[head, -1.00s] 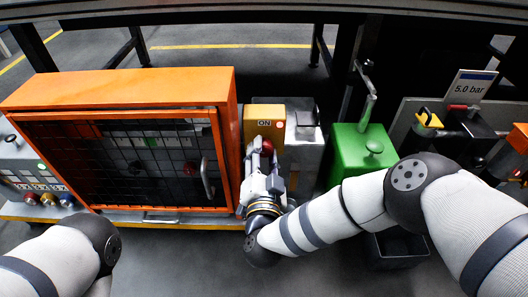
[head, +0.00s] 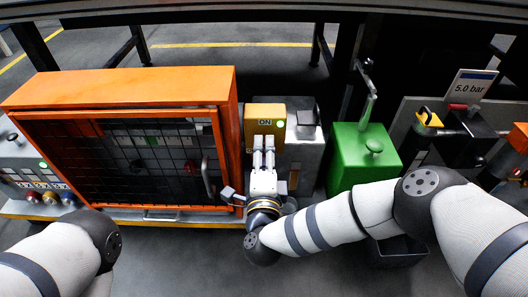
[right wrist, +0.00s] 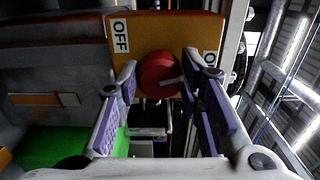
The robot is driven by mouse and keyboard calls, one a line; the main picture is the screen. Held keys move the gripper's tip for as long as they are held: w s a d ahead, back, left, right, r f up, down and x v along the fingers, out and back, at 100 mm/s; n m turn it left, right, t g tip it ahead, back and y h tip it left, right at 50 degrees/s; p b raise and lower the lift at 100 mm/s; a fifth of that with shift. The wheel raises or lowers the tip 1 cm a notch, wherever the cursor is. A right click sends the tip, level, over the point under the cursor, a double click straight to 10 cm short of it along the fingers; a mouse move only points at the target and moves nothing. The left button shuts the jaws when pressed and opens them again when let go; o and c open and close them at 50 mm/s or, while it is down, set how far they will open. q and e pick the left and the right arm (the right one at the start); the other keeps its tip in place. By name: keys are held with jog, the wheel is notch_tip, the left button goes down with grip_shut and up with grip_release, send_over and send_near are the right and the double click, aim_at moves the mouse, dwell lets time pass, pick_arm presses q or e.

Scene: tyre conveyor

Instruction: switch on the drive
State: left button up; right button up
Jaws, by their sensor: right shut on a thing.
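In the right wrist view the box (right wrist: 195,30) shows an OFF label (right wrist: 120,36) and a partly cut-off ON label at right. Its red rotary knob (right wrist: 157,78) sits between the fingers of my right gripper (right wrist: 160,88), which is shut on it. A pale mark on the knob points to the right. The head view hides the knob behind the fingers. My left gripper is out of view.
An orange caged cabinet (head: 229,140) stands close left of the switch box. A grey housing (head: 308,150) and a green container (head: 350,165) stand at right. A black bin (head: 398,250) lies under my right forearm. A 5.0 bar sign (head: 470,86) stands farther right.

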jog(key=shift+m, duration=1.2)
jog(key=shift+a+m, duration=0.1)
jog(key=shift+m, duration=0.2)
jog(key=o, duration=1.2)
jog(key=shift+c, duration=0.2)
jog(key=s, duration=1.2)
